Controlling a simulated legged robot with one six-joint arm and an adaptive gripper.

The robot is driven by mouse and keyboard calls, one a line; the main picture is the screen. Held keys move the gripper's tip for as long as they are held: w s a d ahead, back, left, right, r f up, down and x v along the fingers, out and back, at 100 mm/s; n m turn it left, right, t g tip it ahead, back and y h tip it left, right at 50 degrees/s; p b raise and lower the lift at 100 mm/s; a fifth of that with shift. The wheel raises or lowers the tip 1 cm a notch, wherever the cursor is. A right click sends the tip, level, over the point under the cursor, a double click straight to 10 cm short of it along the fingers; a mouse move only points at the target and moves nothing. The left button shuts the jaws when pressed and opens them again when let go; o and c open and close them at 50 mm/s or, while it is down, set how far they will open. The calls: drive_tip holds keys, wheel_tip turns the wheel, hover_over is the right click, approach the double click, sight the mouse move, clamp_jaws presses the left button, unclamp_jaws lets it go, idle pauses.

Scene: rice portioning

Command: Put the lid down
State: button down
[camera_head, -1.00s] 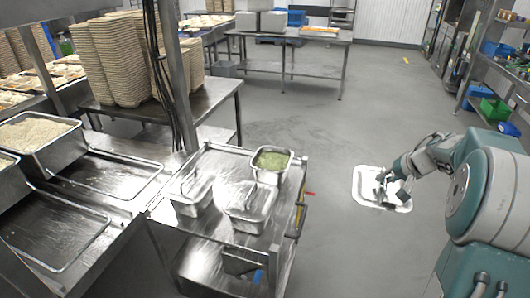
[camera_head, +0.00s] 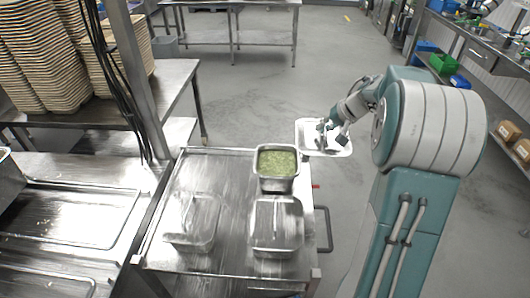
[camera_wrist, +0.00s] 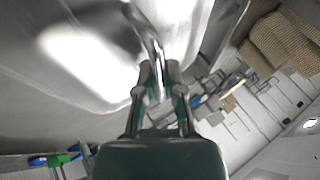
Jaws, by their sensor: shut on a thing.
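The lid (camera_head: 308,128) is a pale, shiny rectangular plate. In the head view it hangs to the right of the steel cart's far end, beyond the floor edge of the cart. My gripper (camera_head: 327,128) is shut on the lid's handle. In the wrist view my gripper (camera_wrist: 158,85) closes around a bent metal handle, and the lid (camera_wrist: 100,45) fills the upper left. The fingers partly cover the handle.
The steel cart (camera_head: 180,215) holds an open pan of green food (camera_head: 277,166) and two lidded pans (camera_head: 192,222) and (camera_head: 277,225). Bare cart top lies left of the green pan. A metal post (camera_head: 137,75) with cables stands at left.

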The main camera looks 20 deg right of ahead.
sight(298, 129)
drive_tip(key=w+a+f, duration=0.1)
drive_tip(key=a, duration=0.1)
drive_tip(key=w+a+f, duration=0.1)
drive_tip(key=w+a, duration=0.1)
drive_tip(key=w+a+f, duration=0.1)
drive_tip(key=w, duration=0.1)
drive_tip(key=shift+w+a+f, duration=0.25)
drive_tip(key=shift+a+f, duration=0.1)
drive_tip(key=shift+a, duration=0.05)
drive_tip(key=s+a+x, duration=0.1)
drive_tip(key=x, duration=0.9)
drive_tip(key=shift+f, duration=0.6)
drive_tip(key=shift+f, duration=0.6)
drive_tip(key=c, duration=0.8)
unclamp_jaws()
drive_tip(key=shift+o, duration=0.2)
